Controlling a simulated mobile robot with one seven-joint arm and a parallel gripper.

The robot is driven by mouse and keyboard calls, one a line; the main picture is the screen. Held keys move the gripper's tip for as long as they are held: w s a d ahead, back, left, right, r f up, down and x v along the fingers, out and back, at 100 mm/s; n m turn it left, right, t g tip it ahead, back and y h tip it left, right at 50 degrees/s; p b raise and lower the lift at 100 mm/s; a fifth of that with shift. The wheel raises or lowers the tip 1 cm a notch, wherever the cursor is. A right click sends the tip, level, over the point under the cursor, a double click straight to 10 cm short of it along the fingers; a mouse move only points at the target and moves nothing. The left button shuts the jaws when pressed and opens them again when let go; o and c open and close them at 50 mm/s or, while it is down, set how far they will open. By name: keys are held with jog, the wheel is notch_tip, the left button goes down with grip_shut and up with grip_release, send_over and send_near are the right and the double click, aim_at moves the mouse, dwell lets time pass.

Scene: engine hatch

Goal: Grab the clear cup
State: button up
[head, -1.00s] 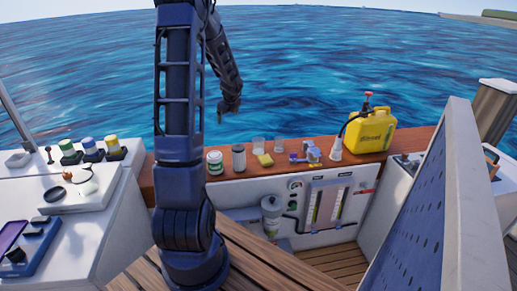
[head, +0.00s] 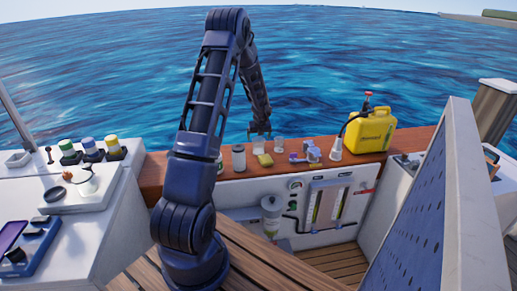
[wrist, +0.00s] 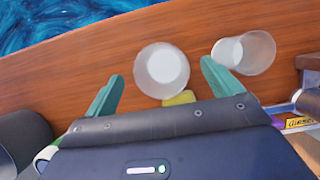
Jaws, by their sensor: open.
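Two clear, slightly frosted cups stand on the wooden ledge. In the wrist view one cup (wrist: 162,72) is between my gripper's (wrist: 162,69) spread green fingers, with space on both sides. The other cup (wrist: 258,50) is just outside the right finger. In the head view my gripper (head: 260,129) hangs open over the first cup (head: 259,146), and the second cup (head: 279,145) is to its right. Whether the fingers are level with the rim is hard to tell. My gripper holds nothing.
A yellow sponge (head: 265,160) lies in front of the cups. A dark grey canister (head: 238,158) stands left. A purple and white item (head: 307,154), a white funnel-like piece (head: 336,149) and a yellow jug (head: 371,129) are right. Water lies beyond the ledge (wrist: 60,70).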

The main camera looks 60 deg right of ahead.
jog(key=shift+s+a+x, duration=0.1)
jog(key=shift+a+x, duration=0.05)
jog(key=shift+x, duration=1.3)
jog(key=shift+s+a+x, duration=0.1)
jog(key=shift+x, duration=1.4)
jog(key=shift+f, duration=0.15)
jog(key=c, duration=1.1)
